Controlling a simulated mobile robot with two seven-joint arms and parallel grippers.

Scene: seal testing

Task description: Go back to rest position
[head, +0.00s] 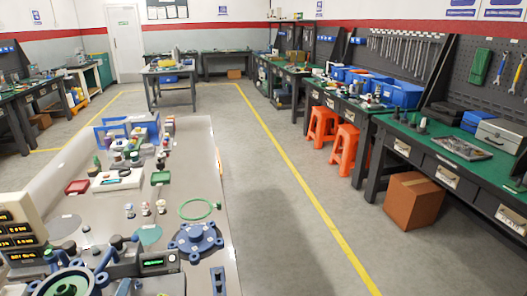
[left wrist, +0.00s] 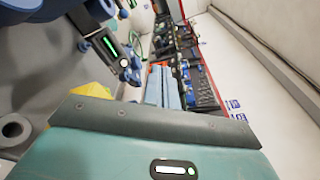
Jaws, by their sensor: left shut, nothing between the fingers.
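My left gripper is shut and empty; its fingertips are hard to pick out among the dark and blue parts at the lower left of the head view. The grey table (head: 185,200) carries a blue round flanged fixture (head: 195,241), a green ring (head: 195,209) and a small black instrument with a green display (head: 158,262). A blue-handled apparatus with a green top (head: 64,284) stands at the lower left. The left wrist view is tilted and shows a teal body with a lit white label (left wrist: 175,168) close by. My right gripper does not show.
A stack of lit displays (head: 20,236) is at the left edge. The floor (head: 270,190) right of the table is clear up to the orange stools (head: 342,150) and workbench.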

